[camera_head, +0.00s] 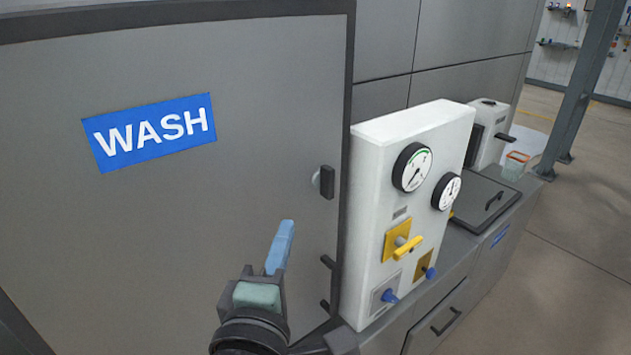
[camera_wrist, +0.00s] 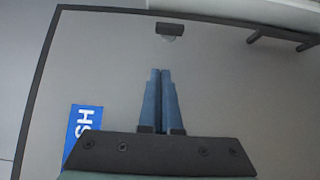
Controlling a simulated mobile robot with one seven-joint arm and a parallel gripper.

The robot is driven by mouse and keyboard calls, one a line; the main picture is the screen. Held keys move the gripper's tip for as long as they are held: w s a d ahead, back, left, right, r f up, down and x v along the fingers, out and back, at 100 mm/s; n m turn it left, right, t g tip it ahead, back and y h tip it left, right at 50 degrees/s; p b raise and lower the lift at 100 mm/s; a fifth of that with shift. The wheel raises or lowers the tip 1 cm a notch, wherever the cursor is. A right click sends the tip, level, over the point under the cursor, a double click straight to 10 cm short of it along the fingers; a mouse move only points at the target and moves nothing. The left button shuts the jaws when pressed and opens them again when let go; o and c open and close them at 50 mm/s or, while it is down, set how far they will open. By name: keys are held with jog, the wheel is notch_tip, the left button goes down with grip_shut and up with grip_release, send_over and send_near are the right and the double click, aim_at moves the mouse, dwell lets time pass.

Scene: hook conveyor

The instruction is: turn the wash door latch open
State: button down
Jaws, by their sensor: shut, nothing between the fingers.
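The grey wash door (camera_head: 200,215) carries a blue sign reading WASH (camera_head: 149,132) and fills the left of the head view. Its dark latch (camera_head: 327,182) stands upright near the door's right edge. In the wrist view the latch (camera_wrist: 170,29) shows at the top, beyond the fingertips. My gripper (camera_head: 287,224) has blue fingers, shut together and empty. It is in front of the door, lower and to the left of the latch in the head view. In the wrist view the fingertips (camera_wrist: 160,70) point toward the latch, apart from it.
A white panel (camera_head: 375,190) with two gauges, a yellow valve handle (camera_head: 407,247) and blue knobs stands right of the door. Dark brackets (camera_head: 328,262) stick out beside the door's lower right edge. A counter with a lidded basin (camera_head: 485,200) runs further right. Floor is open at right.

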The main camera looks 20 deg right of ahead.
jog(key=p, duration=0.3)
send_near(322, 173)
jog(key=w+a, duration=0.1)
jog(key=w, duration=0.3)
jog(key=shift+w+d+p, duration=0.35)
jog(key=shift+d+p, duration=0.25)
jog(key=shift+d, duration=0.25)
jog(key=shift+w+d+p, duration=0.4)
jog(key=shift+d+p, duration=0.15)
jog(key=shift+d, duration=0.25)
jog(key=shift+w+r+p, duration=0.1)
jog(key=shift+w+p, duration=0.1)
jog(key=shift+p, duration=0.1)
jog(key=shift+s+r+m+g, duration=0.15)
jog(key=shift+s+m+g, duration=0.1)
jog(key=shift+m+g, duration=0.05)
jog(key=shift+w+d, duration=0.1)
